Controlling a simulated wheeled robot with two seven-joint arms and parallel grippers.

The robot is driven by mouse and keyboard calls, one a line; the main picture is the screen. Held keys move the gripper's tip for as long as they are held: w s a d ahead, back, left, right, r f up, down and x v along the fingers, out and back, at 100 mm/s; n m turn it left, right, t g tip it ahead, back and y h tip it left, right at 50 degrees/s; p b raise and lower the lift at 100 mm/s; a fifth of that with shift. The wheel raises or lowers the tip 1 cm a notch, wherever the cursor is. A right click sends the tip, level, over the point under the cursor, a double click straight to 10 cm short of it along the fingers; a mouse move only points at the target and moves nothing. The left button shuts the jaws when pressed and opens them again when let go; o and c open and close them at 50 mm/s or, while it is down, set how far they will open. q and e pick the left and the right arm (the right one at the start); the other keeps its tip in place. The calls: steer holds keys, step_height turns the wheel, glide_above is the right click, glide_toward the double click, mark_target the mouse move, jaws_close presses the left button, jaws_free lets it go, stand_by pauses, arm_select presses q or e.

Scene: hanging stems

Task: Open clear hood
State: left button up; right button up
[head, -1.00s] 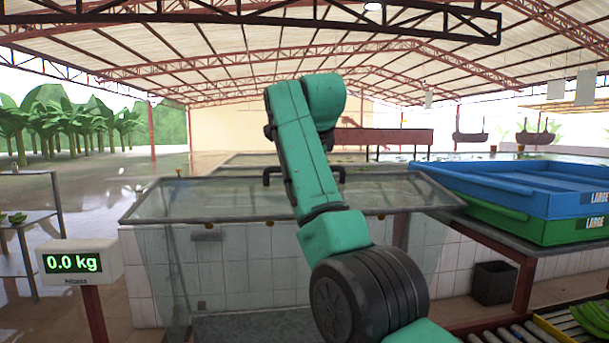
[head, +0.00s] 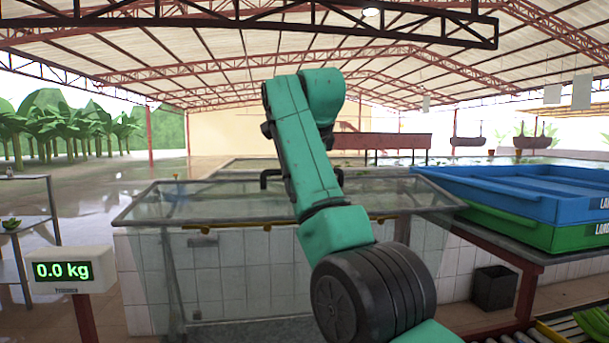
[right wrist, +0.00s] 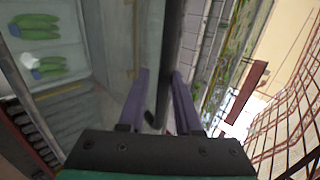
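The clear hood (head: 230,206) is a glass lid in a dark frame, lying nearly flat over a white-tiled tank in the head view. Its black handle (head: 270,178) shows on both sides of my right arm. The arm crosses the middle of the hood and hides my right gripper there. In the right wrist view, the two fingers of my right gripper (right wrist: 161,80) stand apart on either side of a dark bar (right wrist: 172,40), seemingly the handle. I cannot tell whether both fingers touch it. My left gripper is out of view.
Blue (head: 500,188) and green crates (head: 505,225) are stacked close at the hood's right. A scale display (head: 68,271) reading 0.0 kg stands at the left front. Rollers (head: 520,334) with bananas are at the lower right. The air above the hood is clear apart from my arm.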

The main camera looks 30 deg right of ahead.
steer(key=v, duration=1.3)
steer(key=shift+s+a+r, duration=0.1)
steer(key=shift+s+a, duration=0.05)
steer(key=shift+s, duration=0.1)
